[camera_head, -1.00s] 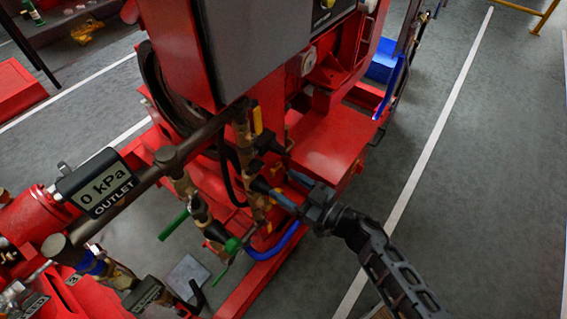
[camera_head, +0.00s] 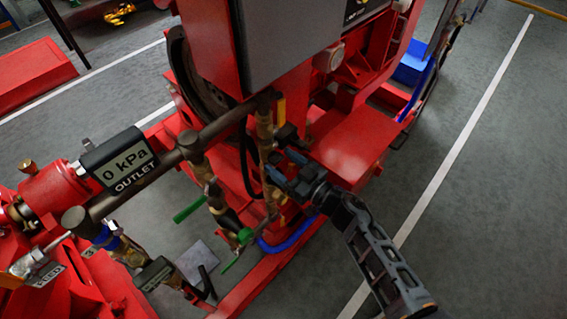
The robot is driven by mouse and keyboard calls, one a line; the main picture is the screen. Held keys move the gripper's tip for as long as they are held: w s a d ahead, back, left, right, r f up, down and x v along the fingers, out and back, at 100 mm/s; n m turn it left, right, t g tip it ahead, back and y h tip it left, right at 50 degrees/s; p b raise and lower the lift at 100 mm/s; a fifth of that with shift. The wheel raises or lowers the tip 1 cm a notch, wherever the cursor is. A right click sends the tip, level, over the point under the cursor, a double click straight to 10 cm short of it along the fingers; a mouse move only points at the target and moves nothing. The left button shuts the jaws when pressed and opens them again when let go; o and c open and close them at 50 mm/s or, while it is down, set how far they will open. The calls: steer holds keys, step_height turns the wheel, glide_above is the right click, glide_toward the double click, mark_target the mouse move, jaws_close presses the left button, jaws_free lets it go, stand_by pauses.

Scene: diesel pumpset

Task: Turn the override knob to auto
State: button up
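I cannot make out a knob marked override or auto in the head view. A grey control box face (camera_head: 290,45) on the red pumpset is at the top, with part of a dark panel with a yellow label (camera_head: 362,10) cut off by the top edge. My gripper (camera_head: 272,155) is in the middle, below the box and beside the brass vertical pipe (camera_head: 264,130). Its two dark fingers with blue parts stand apart, and nothing shows between them except pipework. Whether a finger touches the pipe I cannot tell.
An outlet gauge (camera_head: 120,160) reading 0 kPa sits on the left pipe. A red frame block (camera_head: 345,140) is beside my arm. Grey floor (camera_head: 480,210) at right is clear.

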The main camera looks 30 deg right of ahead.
steer(key=c, duration=1)
steer(key=shift+n, duration=0.4)
steer(key=n, duration=0.3)
steer(key=shift+n, duration=0.4)
steer(key=n+b, duration=0.1)
steer(key=n, duration=0.3)
steer(key=shift+f+n, duration=0.1)
steer(key=shift+n, duration=0.2)
steer(key=n+b, duration=0.1)
steer(key=n, duration=0.3)
steer(key=shift+n+b, duration=0.85)
steer(key=shift+n, duration=1.15)
